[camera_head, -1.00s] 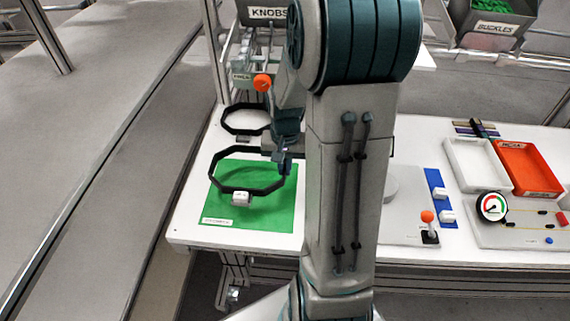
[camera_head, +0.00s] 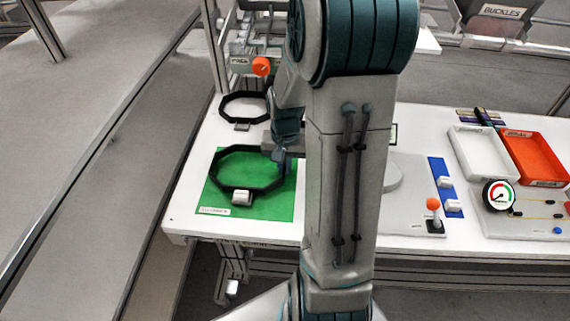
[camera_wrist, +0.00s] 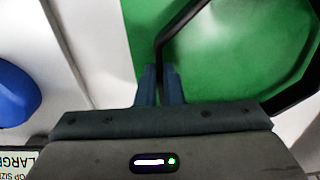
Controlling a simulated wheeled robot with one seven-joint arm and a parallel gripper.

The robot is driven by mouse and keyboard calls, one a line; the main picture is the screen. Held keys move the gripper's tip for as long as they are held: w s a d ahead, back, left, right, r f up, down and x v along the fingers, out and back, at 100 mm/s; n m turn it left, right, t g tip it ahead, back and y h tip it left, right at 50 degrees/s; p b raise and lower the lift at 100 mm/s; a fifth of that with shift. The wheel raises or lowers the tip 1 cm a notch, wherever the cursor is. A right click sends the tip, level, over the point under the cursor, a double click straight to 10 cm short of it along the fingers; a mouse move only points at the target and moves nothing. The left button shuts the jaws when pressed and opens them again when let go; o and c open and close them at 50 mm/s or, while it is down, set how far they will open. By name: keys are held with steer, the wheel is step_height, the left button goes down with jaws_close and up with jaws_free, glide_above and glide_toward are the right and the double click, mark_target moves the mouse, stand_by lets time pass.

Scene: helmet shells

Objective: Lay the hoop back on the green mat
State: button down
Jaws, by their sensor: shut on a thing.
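The black eight-sided hoop (camera_head: 214,168) is over the green mat (camera_head: 275,208) in the head view, low and close to flat. My gripper (camera_head: 280,158) is at the hoop's right side. In the wrist view my gripper (camera_wrist: 160,88) is shut on the hoop's rim (camera_wrist: 178,28), and the green mat (camera_wrist: 225,50) lies beneath. I cannot tell whether the hoop touches the mat. A white block (camera_head: 242,198) is at the hoop's front edge.
A second black hoop (camera_head: 225,103) lies on the white table behind the mat. An orange knob (camera_head: 261,66) stands further back. A white tray (camera_head: 478,150), a red tray (camera_head: 535,157) and a dial gauge (camera_head: 499,196) are at the right.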

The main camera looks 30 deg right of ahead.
steer(key=shift+f+b, duration=0.35)
steer(key=shift+f, duration=0.15)
steer(key=c, duration=1.5)
jaws_free()
steer(key=shift+r, duration=0.1)
step_height(320, 180, up, 14)
steer(key=p, duration=0.1)
steer(key=s+a+r+n+t+p, duration=0.2)
steer(key=s+a+n, duration=0.4)
steer(key=s+a, duration=0.6)
steer(key=shift+r+n+t, duration=0.3)
steer(key=shift+r, duration=0.6)
